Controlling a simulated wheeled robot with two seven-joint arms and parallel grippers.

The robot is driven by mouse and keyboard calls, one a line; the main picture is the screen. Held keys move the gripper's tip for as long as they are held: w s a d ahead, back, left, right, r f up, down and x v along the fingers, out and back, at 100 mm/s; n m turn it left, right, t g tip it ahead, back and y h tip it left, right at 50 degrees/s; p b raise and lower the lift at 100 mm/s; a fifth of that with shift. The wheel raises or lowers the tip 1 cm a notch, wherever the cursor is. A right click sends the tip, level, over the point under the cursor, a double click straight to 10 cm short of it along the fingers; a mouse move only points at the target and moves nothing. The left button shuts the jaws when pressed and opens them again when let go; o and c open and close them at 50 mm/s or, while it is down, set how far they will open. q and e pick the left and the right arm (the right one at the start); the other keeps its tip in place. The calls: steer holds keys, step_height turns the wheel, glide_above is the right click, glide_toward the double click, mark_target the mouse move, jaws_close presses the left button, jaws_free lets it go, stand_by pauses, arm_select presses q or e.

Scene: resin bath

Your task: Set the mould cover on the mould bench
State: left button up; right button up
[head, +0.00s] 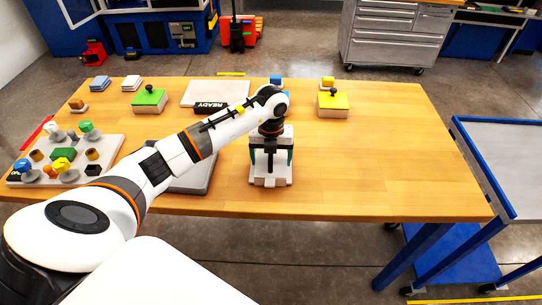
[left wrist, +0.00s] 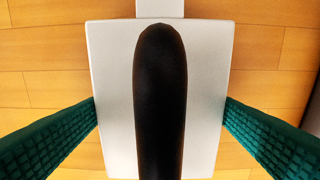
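A white flat piece with a dark bar-shaped handle, which looks like the mould cover (head: 271,181), is on the wooden table below my left gripper. The left wrist view shows its white plate (left wrist: 112,60) with the rounded black handle along its middle. My left gripper (head: 271,158) points down over it. Its green fingers (left wrist: 161,103) stand wide apart, one on each side of the handle, with clear gaps to it. Whether the fingertips touch the plate's edges I cannot tell. No part is clearly labelled as the mould bench. My right gripper is not in view.
A pale panel (head: 205,88) with a READY sign lies behind my arm. A dark grey slab (head: 197,181) is partly hidden under it. A board (head: 110,147) with coloured knobs is at left. The table's right side (head: 420,160) is clear.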

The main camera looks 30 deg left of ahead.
arm_select(q)
steer(key=shift+o, duration=1.3)
steer(key=shift+s, duration=0.1)
steer(key=shift+r, duration=0.1)
step_height(320, 180, up, 11)
steer(key=shift+b, duration=1.15)
steer(key=shift+r, duration=0.55)
